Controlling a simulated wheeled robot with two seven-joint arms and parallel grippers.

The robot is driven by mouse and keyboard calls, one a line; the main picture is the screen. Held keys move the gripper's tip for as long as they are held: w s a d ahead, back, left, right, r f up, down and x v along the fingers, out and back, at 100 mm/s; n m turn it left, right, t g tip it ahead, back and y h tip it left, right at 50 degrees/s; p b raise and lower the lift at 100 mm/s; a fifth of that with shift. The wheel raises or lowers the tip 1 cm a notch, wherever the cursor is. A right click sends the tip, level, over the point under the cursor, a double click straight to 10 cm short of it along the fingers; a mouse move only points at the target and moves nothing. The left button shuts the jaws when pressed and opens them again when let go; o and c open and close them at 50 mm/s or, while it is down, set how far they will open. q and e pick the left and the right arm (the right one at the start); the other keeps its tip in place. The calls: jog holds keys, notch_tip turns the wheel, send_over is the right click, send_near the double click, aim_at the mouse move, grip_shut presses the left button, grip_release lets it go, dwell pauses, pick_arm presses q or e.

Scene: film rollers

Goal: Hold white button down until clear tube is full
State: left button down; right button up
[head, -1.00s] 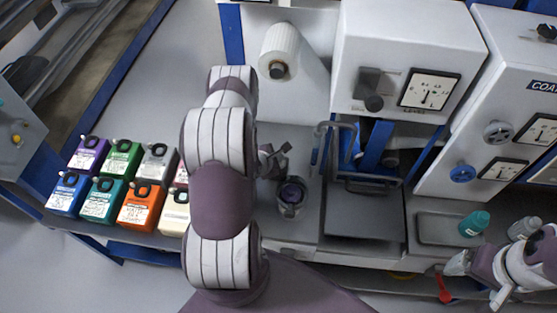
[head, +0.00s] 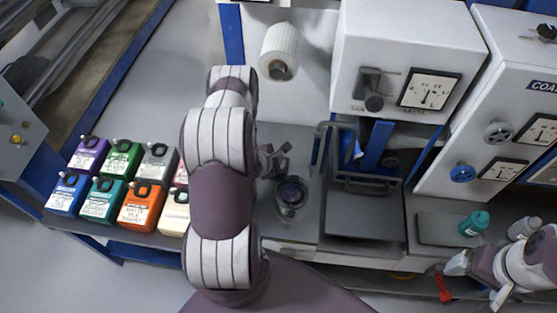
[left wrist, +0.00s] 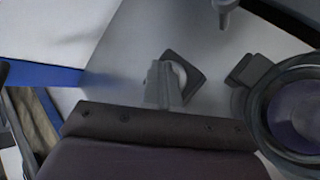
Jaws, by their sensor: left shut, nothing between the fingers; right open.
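The clear tube (head: 291,207) stands upright on the bench, with purple contents visible inside; its round rim also fills the right of the left wrist view (left wrist: 262,115). I cannot tell the exact fill level. The white button (left wrist: 181,73) sits on a dark square plate and is partly hidden by my left gripper. My left gripper (left wrist: 162,84) is shut and empty, its tips over the button; I cannot tell whether they press it. In the head view my left gripper (head: 273,161) is left of the tube. My right gripper (head: 472,277) is open and empty at the lower right.
Several coloured bottles (head: 140,212) stand at the left. A white roll (head: 280,50) is on the wall behind the tube. A dark tray with a handle (head: 365,215) lies right of the tube. A teal bottle (head: 474,224) stands near my right gripper.

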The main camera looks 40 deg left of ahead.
dwell(0.3)
pick_arm(q)
jog(key=shift+r+p, duration=0.8)
jog(key=shift+r, duration=0.1)
notch_tip(320, 180, up, 5)
jog(key=p, duration=0.4)
dwell(0.3)
